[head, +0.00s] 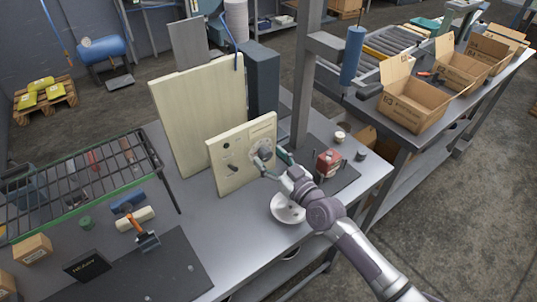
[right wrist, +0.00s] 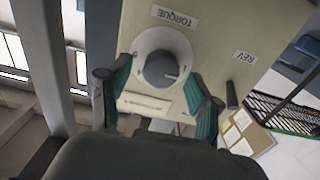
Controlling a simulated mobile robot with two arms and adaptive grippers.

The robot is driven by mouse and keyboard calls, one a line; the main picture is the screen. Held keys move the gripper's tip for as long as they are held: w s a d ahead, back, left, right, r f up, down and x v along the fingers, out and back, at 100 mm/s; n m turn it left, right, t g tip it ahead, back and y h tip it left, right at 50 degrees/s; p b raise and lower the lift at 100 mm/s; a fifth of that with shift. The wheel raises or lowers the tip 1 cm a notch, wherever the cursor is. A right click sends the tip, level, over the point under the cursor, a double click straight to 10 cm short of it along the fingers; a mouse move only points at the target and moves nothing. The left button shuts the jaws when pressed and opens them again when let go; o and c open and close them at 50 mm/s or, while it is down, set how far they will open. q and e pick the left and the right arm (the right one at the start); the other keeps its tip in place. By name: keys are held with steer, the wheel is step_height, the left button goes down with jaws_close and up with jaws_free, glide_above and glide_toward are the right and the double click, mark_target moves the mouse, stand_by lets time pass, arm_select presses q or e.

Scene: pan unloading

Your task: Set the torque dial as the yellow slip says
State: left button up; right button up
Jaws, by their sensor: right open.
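The torque dial is a grey round knob (right wrist: 162,68) on a pale disc (right wrist: 146,42), under a TORQUE label that reads upside down in the right wrist view. A short mark shows on the knob's lower right there. The dial sits on a cream panel (head: 230,182) standing on the bench. My right gripper (head: 272,160) is at the dial, open. In the right wrist view its two fingers (right wrist: 155,92) lie on either side of the knob, with gaps visible; contact cannot be told. I cannot make out a yellow slip. My left gripper is not in view.
A REV label (right wrist: 244,57) and a dark peg (right wrist: 232,95) are beside the dial. A white bowl (head: 287,209) lies below my right arm. A red box (head: 328,163) stands to the right. A wire rack (head: 85,180) is at left; a post (head: 304,80) rises behind.

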steer(key=shift+w+a, duration=0.35)
steer(key=shift+w, duration=0.15)
steer(key=c, duration=1.1)
steer(key=shift+c, duration=0.2)
